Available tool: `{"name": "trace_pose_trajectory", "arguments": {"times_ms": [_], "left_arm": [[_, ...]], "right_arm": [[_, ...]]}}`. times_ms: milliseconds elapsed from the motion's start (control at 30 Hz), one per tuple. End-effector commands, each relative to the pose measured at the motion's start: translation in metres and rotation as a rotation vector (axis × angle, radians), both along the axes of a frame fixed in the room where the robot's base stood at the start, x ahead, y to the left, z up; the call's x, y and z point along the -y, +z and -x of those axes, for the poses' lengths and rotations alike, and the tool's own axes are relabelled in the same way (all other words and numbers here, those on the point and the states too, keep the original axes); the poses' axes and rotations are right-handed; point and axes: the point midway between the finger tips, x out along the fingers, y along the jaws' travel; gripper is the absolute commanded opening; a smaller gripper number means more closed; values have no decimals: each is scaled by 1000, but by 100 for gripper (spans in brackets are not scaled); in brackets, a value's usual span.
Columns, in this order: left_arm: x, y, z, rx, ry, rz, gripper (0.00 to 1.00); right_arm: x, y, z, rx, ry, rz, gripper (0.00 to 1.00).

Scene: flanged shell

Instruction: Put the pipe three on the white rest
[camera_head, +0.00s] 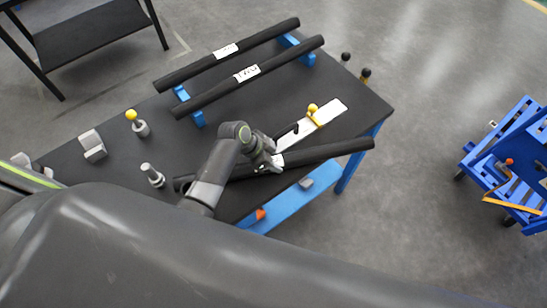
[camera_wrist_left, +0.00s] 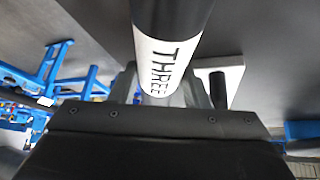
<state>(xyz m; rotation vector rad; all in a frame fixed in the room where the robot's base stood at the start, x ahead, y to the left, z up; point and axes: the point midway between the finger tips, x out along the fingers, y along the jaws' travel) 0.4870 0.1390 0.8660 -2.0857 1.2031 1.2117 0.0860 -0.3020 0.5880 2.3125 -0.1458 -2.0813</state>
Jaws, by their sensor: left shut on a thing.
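Pipe three (camera_head: 335,151) is a long black pipe with a white label. The label reads THREE in the left wrist view (camera_wrist_left: 168,62). My left gripper (camera_head: 266,162) is shut on the pipe near its middle, at the label. The pipe runs across the near side of the dark table, its right end reaching past the table's right edge. The white rest (camera_head: 330,111), a white strip with a yellow-knobbed peg and a black peg, lies just beyond the pipe. It partly shows in the left wrist view (camera_wrist_left: 235,72). I cannot tell whether pipe and rest touch. My right gripper is out of view.
Two labelled black pipes (camera_head: 290,30) (camera_head: 300,50) lie on blue supports (camera_head: 197,118) at the table's back. A yellow-topped peg (camera_head: 140,128), a grey block (camera_head: 92,146) and a metal peg (camera_head: 153,176) stand at left. A blue cart (camera_head: 515,160) stands at right.

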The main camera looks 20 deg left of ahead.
Motion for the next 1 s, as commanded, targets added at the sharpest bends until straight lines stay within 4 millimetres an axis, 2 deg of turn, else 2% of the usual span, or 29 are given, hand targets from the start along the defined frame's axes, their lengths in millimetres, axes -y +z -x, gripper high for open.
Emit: {"name": "trace_pose_trajectory", "arguments": {"times_ms": [100, 133, 267, 667, 1000], "left_arm": [[1, 0, -2, 6, 0, 3, 0], [0, -2, 0, 0, 0, 0, 46], [0, -2, 0, 0, 0, 0, 63], [-3, 6, 1, 1, 1, 0, 64], [-29, 51, 14, 3, 0, -2, 64]], "right_arm": [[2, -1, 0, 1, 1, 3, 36], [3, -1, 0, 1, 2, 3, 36], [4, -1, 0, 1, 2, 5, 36], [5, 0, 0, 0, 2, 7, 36], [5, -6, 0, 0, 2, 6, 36]]}}
